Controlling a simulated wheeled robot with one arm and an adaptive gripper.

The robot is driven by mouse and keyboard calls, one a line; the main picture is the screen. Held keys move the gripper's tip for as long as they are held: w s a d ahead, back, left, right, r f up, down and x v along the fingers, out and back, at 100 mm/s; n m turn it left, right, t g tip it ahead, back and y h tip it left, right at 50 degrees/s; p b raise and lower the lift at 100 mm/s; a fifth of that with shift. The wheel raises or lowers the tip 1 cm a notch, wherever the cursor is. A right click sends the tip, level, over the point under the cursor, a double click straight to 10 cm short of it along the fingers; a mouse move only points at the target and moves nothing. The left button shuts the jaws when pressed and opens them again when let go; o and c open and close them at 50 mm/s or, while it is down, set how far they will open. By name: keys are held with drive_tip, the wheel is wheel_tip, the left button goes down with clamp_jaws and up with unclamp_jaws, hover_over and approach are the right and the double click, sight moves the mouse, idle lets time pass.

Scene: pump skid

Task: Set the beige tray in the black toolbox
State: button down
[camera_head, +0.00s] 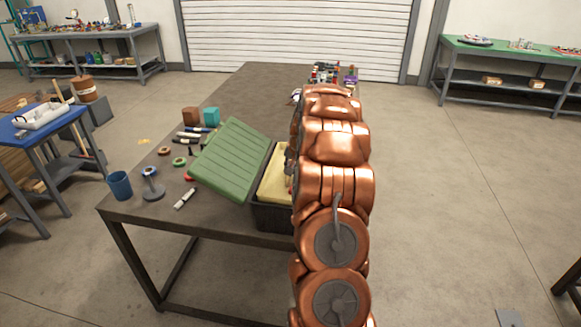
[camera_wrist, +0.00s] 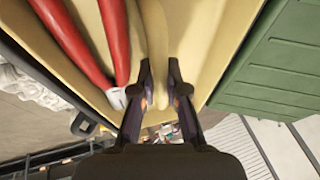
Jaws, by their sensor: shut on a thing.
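The black toolbox (camera_head: 268,217) stands on the dark table with its green lid (camera_head: 230,158) swung open to the left. The beige tray (camera_head: 273,184) shows at the toolbox opening, partly hidden behind my arm. The wrist view shows the tray (camera_wrist: 205,30) close up, with red-handled pliers (camera_wrist: 78,45) lying in it. My gripper (camera_wrist: 159,88) is shut on the tray's upright middle divider (camera_wrist: 157,35). The green lid also shows in the wrist view (camera_wrist: 285,60). I cannot tell whether the tray rests in the toolbox or hangs just above it.
The dark table (camera_head: 245,90) carries a blue cup (camera_head: 120,186), a small stand (camera_head: 151,184), tape rolls, hand tools, and brown and teal blocks (camera_head: 211,116) left of the lid. More small items (camera_head: 325,72) lie at its far end.

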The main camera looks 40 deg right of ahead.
drive_tip(key=shift+f+b, duration=0.75)
drive_tip(key=shift+f, duration=0.65)
drive_tip(key=c, duration=1.1)
unclamp_jaws()
drive_tip(key=v, duration=1.2)
